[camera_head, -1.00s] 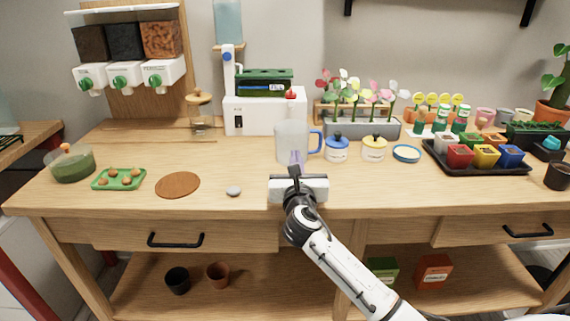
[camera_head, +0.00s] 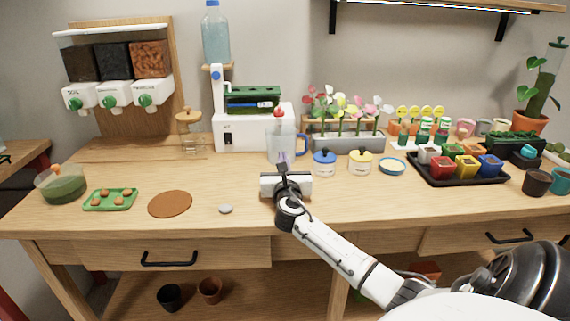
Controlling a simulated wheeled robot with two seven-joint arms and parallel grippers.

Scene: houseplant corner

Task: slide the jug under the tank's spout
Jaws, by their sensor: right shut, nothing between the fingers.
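The clear jug (camera_head: 273,147) with a blue handle stands upright on the table, just in front of the right part of a white machine (camera_head: 246,139). A clear tank of bluish water (camera_head: 215,42) stands high on a small wooden shelf at the machine's left. A white column with a blue knob (camera_head: 216,76) is below it. I cannot make out the spout clearly. My right gripper (camera_head: 283,160) is shut and empty, with its fingertips at the jug's near side. Contact is hard to tell. My left gripper is not in view.
A blue-lidded jar (camera_head: 324,163) and a yellow-lidded jar (camera_head: 360,162) stand right of the jug. A glass container with a wooden lid (camera_head: 189,136) stands left of the machine.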

